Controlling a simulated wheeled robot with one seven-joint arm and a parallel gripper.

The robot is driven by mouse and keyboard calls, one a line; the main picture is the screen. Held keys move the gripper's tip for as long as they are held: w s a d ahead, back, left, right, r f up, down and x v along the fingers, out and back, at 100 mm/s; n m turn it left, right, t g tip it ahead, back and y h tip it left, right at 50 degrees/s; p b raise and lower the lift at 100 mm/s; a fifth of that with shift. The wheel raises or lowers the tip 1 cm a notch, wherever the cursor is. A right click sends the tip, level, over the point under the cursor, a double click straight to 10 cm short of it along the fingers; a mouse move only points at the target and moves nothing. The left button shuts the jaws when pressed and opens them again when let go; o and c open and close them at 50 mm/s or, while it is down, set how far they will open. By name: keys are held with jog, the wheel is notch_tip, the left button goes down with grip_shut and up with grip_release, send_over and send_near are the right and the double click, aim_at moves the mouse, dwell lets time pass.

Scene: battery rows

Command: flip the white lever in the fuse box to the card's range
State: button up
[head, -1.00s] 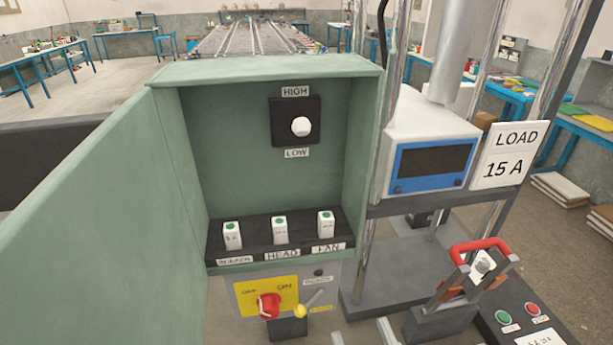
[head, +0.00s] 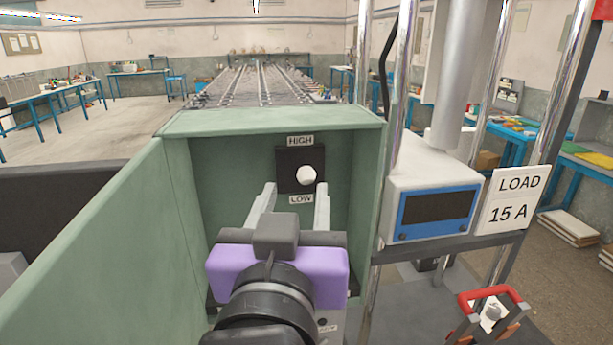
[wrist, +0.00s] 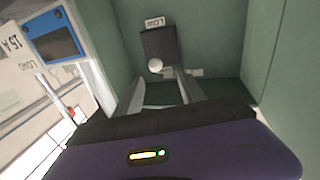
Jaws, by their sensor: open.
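The white lever (head: 307,176) is a round white knob on a black plate (head: 287,158) on the back wall of the green fuse box (head: 270,119). It sits between the HIGH label (head: 300,140) above and the LOW label (head: 301,199) below. The card (head: 511,202) at the right reads LOAD 15 A. My gripper (head: 292,190) is open and empty, its fingers pointing into the box just below and in front of the knob. In the wrist view, the knob (wrist: 155,66) shows beyond the fingers, apart from them.
The box's open door (head: 95,240) stands at the left. A white unit with a blue-framed screen (head: 437,209) stands right of the box, beside metal posts. A red-handled holder (head: 490,305) is at lower right. My arm hides most of the box's lower row.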

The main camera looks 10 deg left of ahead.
aim_at(305, 180)
jog(key=shift+m+h, duration=0.3)
jog(key=w, duration=0.2)
jog(key=w+p, duration=0.1)
jog(key=w, duration=0.2)
jog(key=w+p, duration=0.1)
jog(key=w, duration=0.2)
jog(key=shift+d+f, duration=0.2)
jog(key=shift+f, duration=0.15)
jog(key=shift+s, duration=0.1)
grip_shut()
jog(key=shift+r, duration=0.1)
